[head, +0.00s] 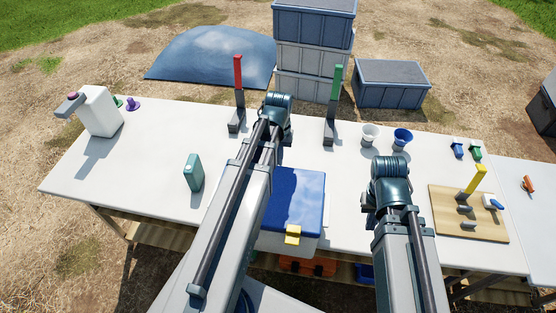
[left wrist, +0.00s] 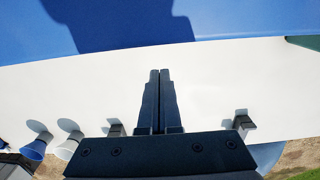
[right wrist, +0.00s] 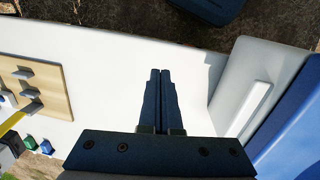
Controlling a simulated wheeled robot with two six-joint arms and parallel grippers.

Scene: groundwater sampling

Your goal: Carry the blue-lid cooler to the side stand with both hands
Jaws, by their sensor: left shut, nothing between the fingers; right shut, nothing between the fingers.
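The cooler with the blue lid (head: 298,195) sits on the white table, with a yellow latch (head: 293,235) on its near side. My left arm covers its left part in the head view. My left gripper (left wrist: 155,72) is shut and empty. In the left wrist view the blue lid (left wrist: 250,15) lies beyond its fingertips, with a dark shadow on it. My right gripper (right wrist: 160,72) is shut and empty to the right of the cooler, apart from it. The right wrist view shows the cooler's white side handle (right wrist: 248,108). A white surface (head: 525,185) adjoins the table's right end.
A teal bottle (head: 193,172) stands left of the cooler. Red (head: 238,75) and green (head: 337,82) uprights stand behind it. White (head: 370,135) and blue (head: 402,138) cups and a wooden board (head: 450,218) are at the right. Stacked bins (head: 313,58) stand behind the table.

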